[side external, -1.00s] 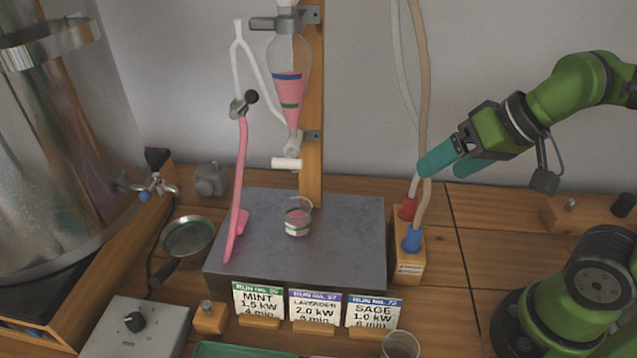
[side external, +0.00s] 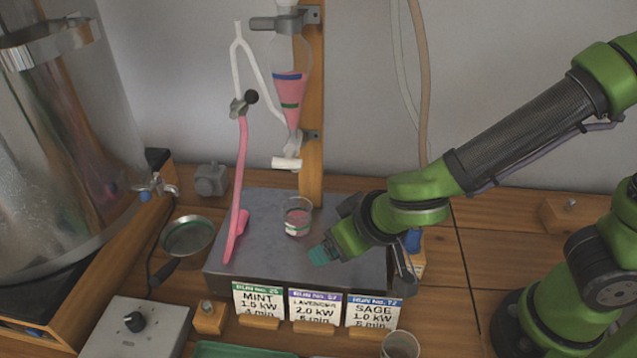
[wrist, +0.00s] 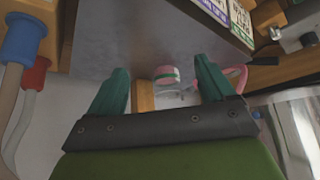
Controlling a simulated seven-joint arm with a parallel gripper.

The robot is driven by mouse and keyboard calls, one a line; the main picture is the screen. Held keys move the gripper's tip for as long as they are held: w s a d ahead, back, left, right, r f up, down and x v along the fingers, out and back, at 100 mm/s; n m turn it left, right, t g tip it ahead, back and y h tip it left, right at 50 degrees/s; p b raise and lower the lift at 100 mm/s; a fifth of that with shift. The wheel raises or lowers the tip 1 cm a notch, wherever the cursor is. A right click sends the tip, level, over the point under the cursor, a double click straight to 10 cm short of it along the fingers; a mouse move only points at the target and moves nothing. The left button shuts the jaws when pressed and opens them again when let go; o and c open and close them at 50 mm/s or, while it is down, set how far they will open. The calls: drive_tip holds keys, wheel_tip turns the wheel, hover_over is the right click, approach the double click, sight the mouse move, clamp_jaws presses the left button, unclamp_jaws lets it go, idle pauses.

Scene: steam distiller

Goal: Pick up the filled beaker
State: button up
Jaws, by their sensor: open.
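The beaker (side external: 297,217) is a small clear glass with pink liquid and a green band. It stands on the grey platform below the separating funnel (side external: 289,90). My gripper (side external: 318,256) is low over the platform, to the right of the beaker and apart from it. In the wrist view, the beaker (wrist: 166,75) shows ahead, between the two teal fingers (wrist: 160,85) of the open, empty gripper. In the side view the fingers are mostly hidden by the gripper's body.
The pink tube (side external: 238,190) hangs left of the beaker. A wooden post (side external: 311,165) stands behind it. Label cards (side external: 315,308) line the platform's front. Another glass (side external: 400,346) stands at the front right. The grey platform (side external: 262,265) is clear in front of the beaker.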

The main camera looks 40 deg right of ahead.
approach(297, 214)
drive_tip(key=shift+w+a+f, duration=0.1)
drive_tip(key=shift+a+f, duration=0.2)
drive_tip(key=shift+f, duration=0.3)
drive_tip(key=shift+a+f, duration=0.25)
drive_tip(key=shift+f, duration=0.4)
drive_tip(key=x, duration=0.5)
drive_tip(key=shift+w, duration=0.35)
drive_tip(key=c, duration=1.2)
drive_tip(key=shift+r, duration=0.25)
